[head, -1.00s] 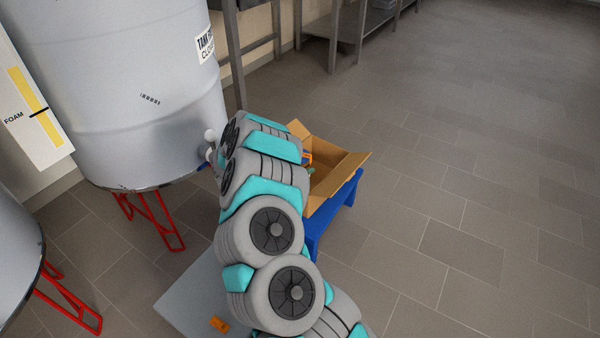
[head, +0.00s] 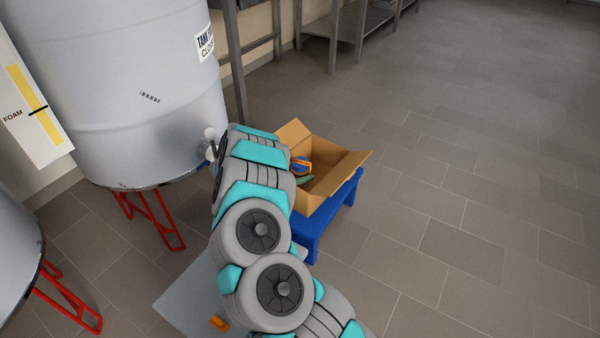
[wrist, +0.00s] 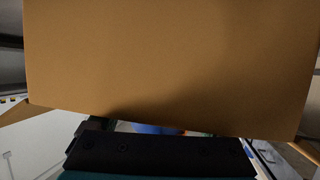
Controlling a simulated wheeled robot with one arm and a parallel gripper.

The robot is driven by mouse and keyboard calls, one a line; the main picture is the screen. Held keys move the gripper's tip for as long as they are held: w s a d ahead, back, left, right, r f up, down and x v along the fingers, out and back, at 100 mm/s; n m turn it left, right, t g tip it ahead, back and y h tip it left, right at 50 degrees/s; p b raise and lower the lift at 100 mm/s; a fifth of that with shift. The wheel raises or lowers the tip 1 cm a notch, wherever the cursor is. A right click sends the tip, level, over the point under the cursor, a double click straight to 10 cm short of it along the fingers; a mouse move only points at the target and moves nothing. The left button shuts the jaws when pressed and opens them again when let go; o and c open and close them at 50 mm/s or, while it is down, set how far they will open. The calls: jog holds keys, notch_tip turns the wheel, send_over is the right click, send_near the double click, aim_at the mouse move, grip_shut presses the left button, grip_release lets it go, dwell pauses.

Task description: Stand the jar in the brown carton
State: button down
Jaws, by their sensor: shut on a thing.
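The brown carton (head: 330,185) is open, its flaps spread, in the middle of the head view. In the wrist view a big brown cardboard face (wrist: 170,60) fills most of the picture, very close. My gripper (wrist: 160,152) shows only as a dark bar at the bottom of the wrist view; its fingertips are hidden behind the cardboard. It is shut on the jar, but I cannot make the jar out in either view. In the head view my arm hides the gripper and the carton's near left side.
The carton rests on a blue stand (head: 313,235). A blue-and-orange thing (head: 301,165) and something green (head: 305,181) show inside it. A grey tank (head: 140,90) on red legs stands close on the left. The tiled floor at right is clear.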

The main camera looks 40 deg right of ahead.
jog(key=shift+f, duration=0.15)
grip_release()
jog(key=shift+s+f, duration=0.1)
jog(key=shift+r, duration=0.2)
jog(key=w+r+v, duration=0.1)
jog(key=v, duration=1.1)
jog(key=shift+s, duration=0.4)
jog(key=shift+r, duration=0.1)
